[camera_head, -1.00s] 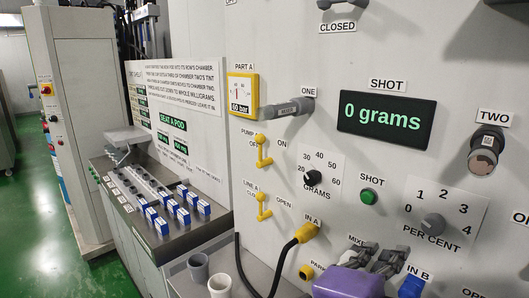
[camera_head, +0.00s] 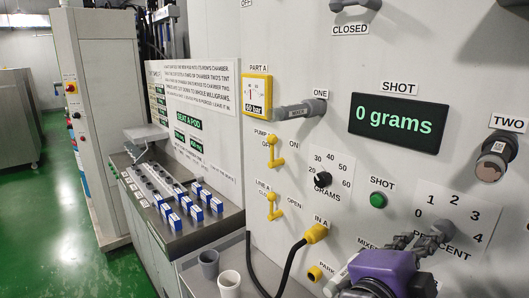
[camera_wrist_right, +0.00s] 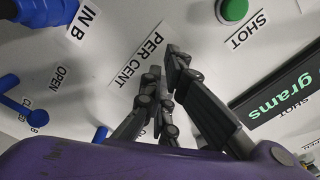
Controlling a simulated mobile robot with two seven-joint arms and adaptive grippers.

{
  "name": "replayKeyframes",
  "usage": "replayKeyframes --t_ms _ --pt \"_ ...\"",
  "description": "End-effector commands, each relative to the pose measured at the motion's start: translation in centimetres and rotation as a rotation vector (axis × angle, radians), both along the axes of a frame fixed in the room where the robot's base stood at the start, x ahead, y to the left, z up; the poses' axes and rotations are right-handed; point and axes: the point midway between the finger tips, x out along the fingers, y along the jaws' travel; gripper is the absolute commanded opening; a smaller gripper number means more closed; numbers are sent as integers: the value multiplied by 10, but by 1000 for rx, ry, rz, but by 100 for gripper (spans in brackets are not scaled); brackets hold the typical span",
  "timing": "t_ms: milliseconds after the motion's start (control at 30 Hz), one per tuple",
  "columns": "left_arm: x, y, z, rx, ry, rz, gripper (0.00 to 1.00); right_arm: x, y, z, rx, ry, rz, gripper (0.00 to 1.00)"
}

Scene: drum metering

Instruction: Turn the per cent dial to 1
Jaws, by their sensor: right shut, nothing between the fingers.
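The per cent dial (camera_head: 445,227) is a small grey knob on a white plate marked 0 to 4, low on the right of the panel in the head view. Which number it points to is too small to tell. My right gripper (camera_head: 428,240), with a purple body, is shut and empty, its dark fingertips just below and left of the knob. I cannot tell whether they touch it. In the wrist view the right gripper's fingers (camera_wrist_right: 170,65) lie beside the PER CENT label (camera_wrist_right: 147,48), and the knob is not clearly visible. My left gripper is not in view.
A green SHOT button (camera_head: 378,200) and a black GRAMS dial (camera_head: 322,179) sit left of the dial. The display (camera_head: 398,123) above reads 0 grams. Yellow levers and a hose plug (camera_head: 315,233) are further left. Grey and white cups (camera_head: 229,284) stand below.

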Motion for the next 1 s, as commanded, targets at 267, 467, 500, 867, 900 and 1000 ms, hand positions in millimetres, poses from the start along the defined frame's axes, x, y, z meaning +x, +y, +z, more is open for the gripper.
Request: replayKeyframes --t_ms 267,467,500,867,900,1000 --pt "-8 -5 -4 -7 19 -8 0 5 -7 -2 1 2 0 0" --pt "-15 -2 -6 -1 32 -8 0 5 -7 -3 2 4 -3 0" --pt "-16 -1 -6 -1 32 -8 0 5 -7 -3 2 4 -3 0" --pt "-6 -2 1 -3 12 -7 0 4 -9 -2 2 6 -4 0" --pt "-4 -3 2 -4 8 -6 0 4 -9 -2 2 6 -5 0" --pt "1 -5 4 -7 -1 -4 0 4 -9 -1 2 6 -5 0"
